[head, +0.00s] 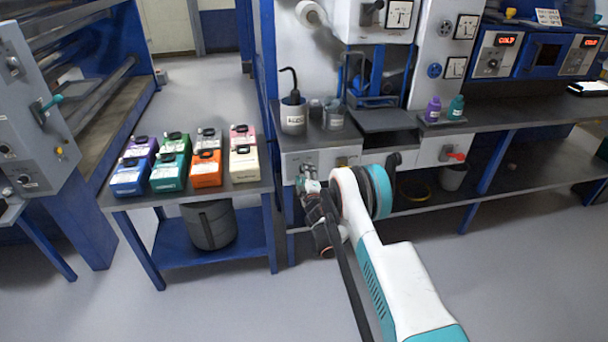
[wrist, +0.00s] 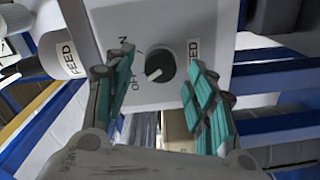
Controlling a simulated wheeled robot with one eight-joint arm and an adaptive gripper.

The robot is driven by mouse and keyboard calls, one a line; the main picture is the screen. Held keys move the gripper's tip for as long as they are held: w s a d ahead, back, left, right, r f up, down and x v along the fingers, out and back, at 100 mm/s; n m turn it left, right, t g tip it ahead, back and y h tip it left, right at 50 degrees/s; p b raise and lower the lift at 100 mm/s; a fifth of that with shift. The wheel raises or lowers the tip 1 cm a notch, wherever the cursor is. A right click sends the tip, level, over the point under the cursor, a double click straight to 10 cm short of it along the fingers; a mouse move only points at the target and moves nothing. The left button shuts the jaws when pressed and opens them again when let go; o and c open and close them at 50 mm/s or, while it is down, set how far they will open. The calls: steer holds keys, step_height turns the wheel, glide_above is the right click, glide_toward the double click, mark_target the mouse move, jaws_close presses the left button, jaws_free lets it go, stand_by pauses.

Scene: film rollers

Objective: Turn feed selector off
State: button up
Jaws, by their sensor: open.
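The feed selector is a round black knob (wrist: 160,64) on a white panel (wrist: 175,20) in the wrist view. Its white mark points to the lower left, towards the letters that look like OFF; ON stands at the upper left. My gripper (wrist: 161,70) is open, with one teal-padded finger on each side of the knob. I see gaps between both fingers and the knob. In the head view, my gripper (head: 309,188) is at the front panel (head: 330,158) of the machine bench, and hides the knob.
A grey pot (head: 293,118) stands on the bench above the panel. A blue side table (head: 215,265) on the left carries several coloured boxes (head: 206,170). The floor in front is clear.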

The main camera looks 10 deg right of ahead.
steer(key=s, duration=0.7)
steer(key=shift+w+r, duration=0.1)
steer(key=s+d+r+m+g+h, duration=0.1)
steer(key=d+r+m, duration=0.1)
steer(key=r, duration=0.7)
steer(key=d+r+m+g+h, duration=0.1)
steer(key=r+m, duration=0.2)
steer(key=r, duration=0.7)
steer(key=s+d+r+m+g, duration=0.2)
steer(key=s+r+m+g, duration=0.1)
steer(key=s+r, duration=0.85)
steer(key=s+a+r+m+g, duration=0.1)
steer(key=s+r+m+g, duration=0.1)
steer(key=s, duration=0.8)
steer(key=s+r+m+g, duration=0.1)
steer(key=s+r, duration=0.2)
steer(key=s, duration=0.6)
steer(key=s+a+f+m+g+y, duration=0.1)
steer(key=s+a+f, duration=0.1)
steer(key=s, duration=0.8)
steer(key=s+a+f+m+g+y, duration=0.1)
steer(key=s+f+g, duration=0.1)
steer(key=s, duration=0.8)
steer(key=shift+s+a+f+m, duration=0.35)
steer(key=shift+f+m, duration=0.05)
steer(key=shift+f, duration=0.15)
